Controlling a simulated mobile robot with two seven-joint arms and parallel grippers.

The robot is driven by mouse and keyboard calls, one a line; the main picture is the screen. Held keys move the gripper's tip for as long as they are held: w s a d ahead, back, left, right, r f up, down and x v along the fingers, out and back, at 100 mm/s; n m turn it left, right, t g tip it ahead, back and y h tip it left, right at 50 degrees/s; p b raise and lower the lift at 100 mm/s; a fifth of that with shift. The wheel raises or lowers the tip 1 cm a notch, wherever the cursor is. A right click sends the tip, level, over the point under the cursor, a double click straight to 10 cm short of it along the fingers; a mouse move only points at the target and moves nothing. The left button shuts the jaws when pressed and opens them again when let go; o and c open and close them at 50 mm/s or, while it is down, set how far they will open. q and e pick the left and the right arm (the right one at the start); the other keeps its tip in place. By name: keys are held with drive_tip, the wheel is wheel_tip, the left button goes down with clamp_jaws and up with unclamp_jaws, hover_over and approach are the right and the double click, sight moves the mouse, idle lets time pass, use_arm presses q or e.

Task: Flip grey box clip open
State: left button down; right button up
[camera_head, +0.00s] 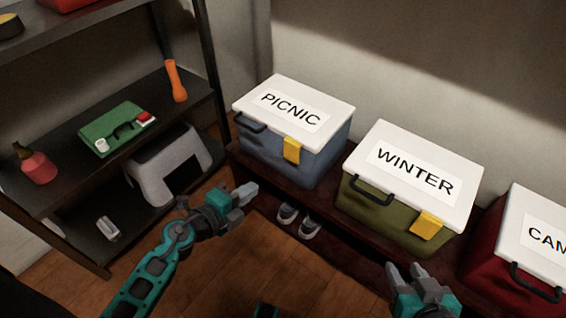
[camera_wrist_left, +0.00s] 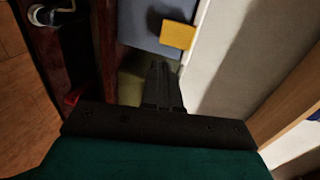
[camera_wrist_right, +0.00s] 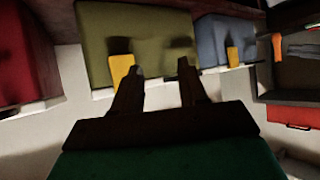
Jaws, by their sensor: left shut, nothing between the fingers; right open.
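The blue-grey box (camera_head: 305,158) with a white lid marked PICNIC stands on a dark low bench. Its yellow clip (camera_head: 292,150) hangs over the lid edge onto the front; the clip also shows in the left wrist view (camera_wrist_left: 178,34). My left gripper (camera_head: 246,192) is shut and empty, in front of and below this box, apart from the clip. Its closed fingers (camera_wrist_left: 163,85) point toward the box in the left wrist view. My right gripper (camera_head: 407,272) is open and empty in front of the olive WINTER box, its fingertips near that box's yellow clip (camera_wrist_right: 121,70) in the right wrist view.
The olive box (camera_head: 380,212) and a red box (camera_head: 500,235) stand to the right on the bench (camera_head: 325,213). Shoes (camera_head: 298,220) sit below. A dark shelf (camera_head: 65,215) with small items is at left. The wooden floor (camera_head: 215,275) is clear.

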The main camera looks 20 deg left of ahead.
use_arm(q)
drive_tip(key=shift+w, duration=0.15)
drive_tip(key=b, duration=0.3)
approach(291, 159)
drive_tip(key=w+f, duration=0.1)
drive_tip(key=f, duration=0.1)
drive_tip(key=w, duration=0.1)
drive_tip(key=w+d, duration=0.1)
drive_tip(key=w+d+b, duration=0.1)
drive_tip(key=shift+w, duration=0.4)
drive_tip(key=shift+w+d, duration=0.1)
drive_tip(key=shift+w, duration=0.4)
drive_tip(key=shift+r, duration=0.1)
